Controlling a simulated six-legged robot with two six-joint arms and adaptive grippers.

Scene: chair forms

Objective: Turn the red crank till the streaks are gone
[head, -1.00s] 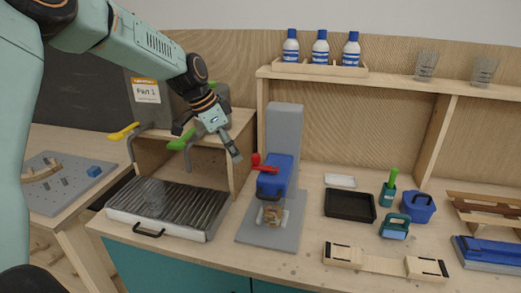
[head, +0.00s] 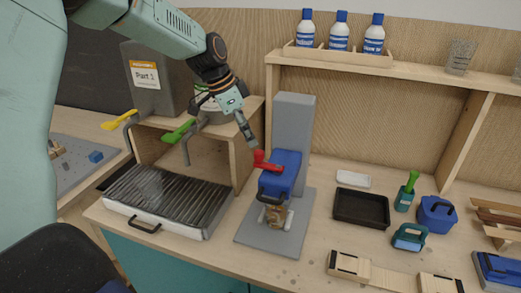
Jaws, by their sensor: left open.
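The red crank (head: 267,162) sits on the left side of a blue machine head (head: 283,178), its knob pointing up and left. The head is mounted on a grey upright column (head: 295,118) over a grey base plate (head: 253,229). A small jar with brownish contents (head: 276,216) stands under the head; streaks in it are too small to make out. My left gripper (head: 250,137) is just above and left of the crank's knob, pointing down. It is open and empty, and seems apart from the crank. My right gripper is not in view.
Bottles (head: 339,31) stand on the upper shelf.

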